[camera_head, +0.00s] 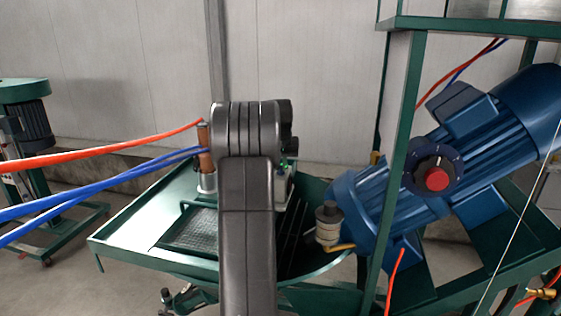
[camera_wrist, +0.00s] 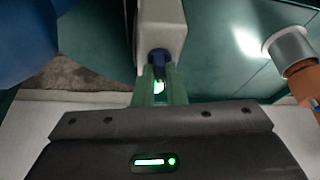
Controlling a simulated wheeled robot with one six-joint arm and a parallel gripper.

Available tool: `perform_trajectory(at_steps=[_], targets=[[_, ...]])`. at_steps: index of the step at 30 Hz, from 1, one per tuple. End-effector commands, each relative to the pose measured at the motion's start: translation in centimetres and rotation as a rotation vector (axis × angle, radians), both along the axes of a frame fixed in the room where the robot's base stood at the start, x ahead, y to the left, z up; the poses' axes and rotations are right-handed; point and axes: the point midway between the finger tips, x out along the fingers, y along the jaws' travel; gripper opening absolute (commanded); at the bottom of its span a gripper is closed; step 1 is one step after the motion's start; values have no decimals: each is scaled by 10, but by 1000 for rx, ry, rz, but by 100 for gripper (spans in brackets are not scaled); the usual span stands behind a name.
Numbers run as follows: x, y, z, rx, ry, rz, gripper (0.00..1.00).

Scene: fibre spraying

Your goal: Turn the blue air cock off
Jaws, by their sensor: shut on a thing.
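The blue air cock (camera_wrist: 158,61) shows in the wrist view as a small dark blue handle at the end of a pale grey block (camera_wrist: 160,25). My gripper (camera_wrist: 158,78) has its green fingers close together at the cock, shut on it. The fingers hide part of the handle, so its exact turn angle cannot be told.
A copper-coloured cylinder (camera_head: 204,140) with a silver base stands left of my arm on a green table (camera_head: 125,235). Red (camera_head: 80,155) and blue (camera_head: 90,187) hoses cross from the left. A large blue motor (camera_head: 450,160) and green frame (camera_head: 398,150) fill the right.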

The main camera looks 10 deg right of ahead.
Motion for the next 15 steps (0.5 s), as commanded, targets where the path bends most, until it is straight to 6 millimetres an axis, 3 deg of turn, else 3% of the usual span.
perform_trajectory(at_steps=[15], targets=[[1,-4,5,1,-3,481,0]])
